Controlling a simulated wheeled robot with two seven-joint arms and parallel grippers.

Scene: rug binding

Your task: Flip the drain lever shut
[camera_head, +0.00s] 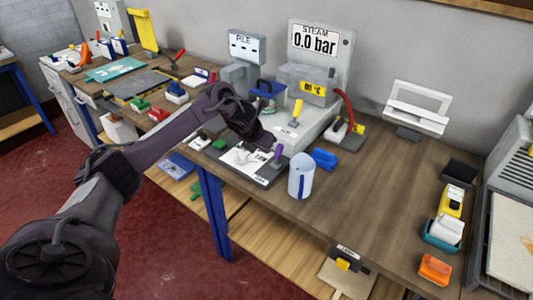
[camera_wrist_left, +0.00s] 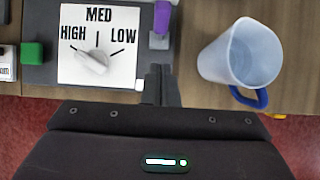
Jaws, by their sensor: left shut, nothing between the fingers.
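A purple lever (camera_head: 278,153) stands on the grey front plate of the steam station, and its purple handle also shows in the left wrist view (camera_wrist_left: 162,17). A yellow lever (camera_head: 297,109) stands upright on the station's light grey body. No readable label tells me which one is the drain lever. My left gripper (camera_head: 268,143) is shut and empty, low over the front plate beside the purple lever. In the left wrist view its fingertips (camera_wrist_left: 160,72) are just below the purple lever's base, right of the dial; I cannot tell whether they touch. My right gripper is not in view.
A white dial panel (camera_wrist_left: 98,45) marked HIGH, MED, LOW lies left of the fingers. A white jug with a blue handle (camera_head: 301,177) stands close on the right. A blue brush (camera_head: 323,158) lies behind it.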

